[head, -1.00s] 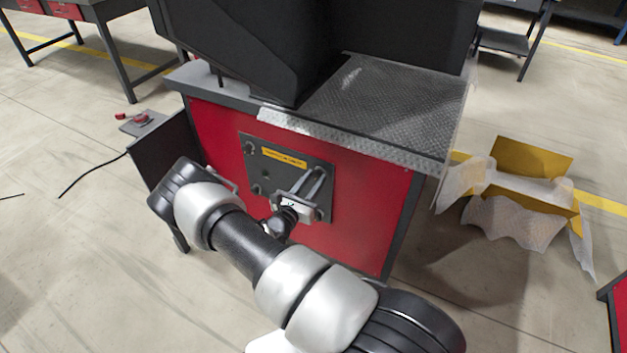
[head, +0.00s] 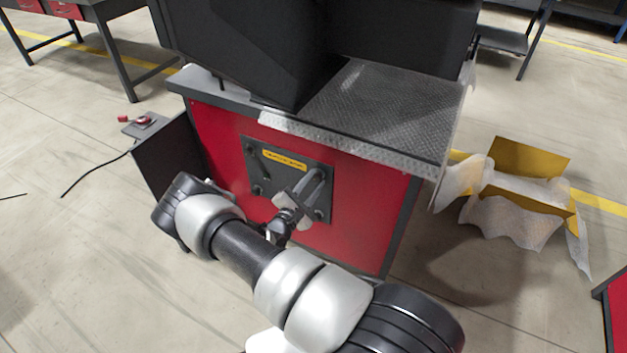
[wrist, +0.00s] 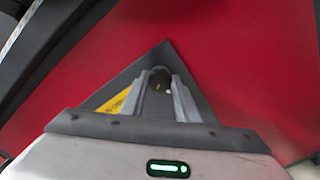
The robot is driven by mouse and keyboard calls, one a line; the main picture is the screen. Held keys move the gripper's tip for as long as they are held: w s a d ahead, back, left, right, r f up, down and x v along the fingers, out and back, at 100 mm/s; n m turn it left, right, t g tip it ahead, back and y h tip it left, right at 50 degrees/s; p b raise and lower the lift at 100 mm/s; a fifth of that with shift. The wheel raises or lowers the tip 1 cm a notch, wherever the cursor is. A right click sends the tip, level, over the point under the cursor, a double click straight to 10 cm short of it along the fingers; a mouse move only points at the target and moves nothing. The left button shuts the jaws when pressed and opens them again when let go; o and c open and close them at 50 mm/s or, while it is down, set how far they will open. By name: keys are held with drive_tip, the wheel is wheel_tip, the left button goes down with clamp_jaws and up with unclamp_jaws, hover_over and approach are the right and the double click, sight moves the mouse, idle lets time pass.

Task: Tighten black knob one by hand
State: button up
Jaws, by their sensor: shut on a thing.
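A dark grey plate (head: 281,177) with a yellow label (head: 285,159) is on the red front of the machine. Black knobs sit at its corners, among them an upper-left one (head: 251,146), a lower-left one (head: 257,190) and a lower-right one (head: 319,214). My gripper (head: 317,177) reaches the plate's upper-right corner and is shut on the black knob there. In the wrist view that knob (wrist: 160,73) shows between the two grey fingers of my gripper (wrist: 162,84). The fingers hide its sides. I cannot tell whether it is number one.
A treadplate ledge (head: 375,112) juts out above the plate, close over my gripper. A yellow box with wrapping (head: 530,157) stands on the floor at right. A red-button pedal (head: 143,121) with a cable lies at left.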

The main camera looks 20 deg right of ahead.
drive_tip(key=m+p, duration=0.2)
drive_tip(key=m, duration=0.3)
drive_tip(key=shift+a+m, duration=0.1)
drive_tip(key=shift+m, duration=0.2)
drive_tip(key=m+p, duration=0.2)
drive_tip(key=m, duration=0.3)
drive_tip(key=shift+f, duration=0.1)
drive_tip(key=shift+m, duration=0.3)
drive_tip(key=o, duration=1)
drive_tip(key=shift+o, duration=0.2)
drive_tip(key=shift+s, duration=0.1)
drive_tip(key=p+v, duration=0.2)
drive_tip(key=v, duration=1.5)
drive_tip(key=shift+a, duration=0.15)
